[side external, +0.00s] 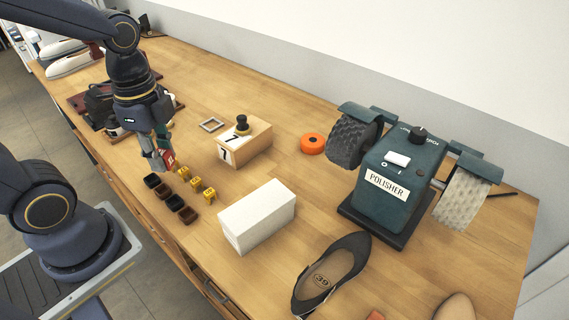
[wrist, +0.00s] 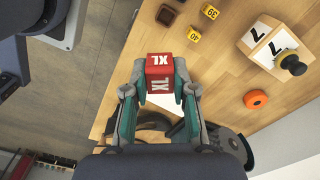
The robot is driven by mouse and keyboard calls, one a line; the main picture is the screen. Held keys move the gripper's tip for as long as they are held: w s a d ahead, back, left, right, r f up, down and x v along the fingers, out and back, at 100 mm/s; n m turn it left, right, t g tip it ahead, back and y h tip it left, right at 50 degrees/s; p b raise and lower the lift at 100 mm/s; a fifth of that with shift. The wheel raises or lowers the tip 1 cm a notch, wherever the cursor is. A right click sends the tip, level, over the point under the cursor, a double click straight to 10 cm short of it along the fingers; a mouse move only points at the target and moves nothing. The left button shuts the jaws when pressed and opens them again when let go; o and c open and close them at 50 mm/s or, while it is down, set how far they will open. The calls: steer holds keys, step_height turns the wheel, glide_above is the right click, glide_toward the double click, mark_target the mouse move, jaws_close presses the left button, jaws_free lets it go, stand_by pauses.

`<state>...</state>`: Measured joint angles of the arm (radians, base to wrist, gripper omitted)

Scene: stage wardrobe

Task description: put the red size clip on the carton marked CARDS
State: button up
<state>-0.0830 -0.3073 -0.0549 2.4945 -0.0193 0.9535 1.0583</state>
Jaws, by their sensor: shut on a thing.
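My gripper (side external: 163,152) is shut on the red size clip (wrist: 159,73), a small red block with white XL lettering. In the wrist view the clip sits between the two fingertips (wrist: 160,84). In the side view the clip (side external: 169,158) is partly hidden by the fingers, held near the row of small blocks. A plain white carton (side external: 257,215) lies on the bench to the right of my gripper and nearer the side camera, with nothing on its top. No CARDS marking is readable on its visible faces.
Several yellow size clips (side external: 196,183) and several dark brown blocks (side external: 175,201) stand between my gripper and the carton. A wooden block with 7s (side external: 250,147), an orange ring (side external: 312,143), a polisher (side external: 398,180) and a dark shoe (side external: 333,272) are around the carton.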

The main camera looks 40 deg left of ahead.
steer(key=s+d+r+m, duration=0.3)
steer(key=d+m, duration=0.3)
steer(key=d, duration=0.3)
glide_above(257, 205)
step_height(257, 205, down, 9)
steer(key=shift+s+f, duration=0.15)
steer(key=shift+f, duration=0.05)
steer(key=shift+w+f, duration=0.2)
steer(key=shift+f, duration=1.55)
steer(key=shift+f, duration=0.15)
steer(key=o, duration=0.7)
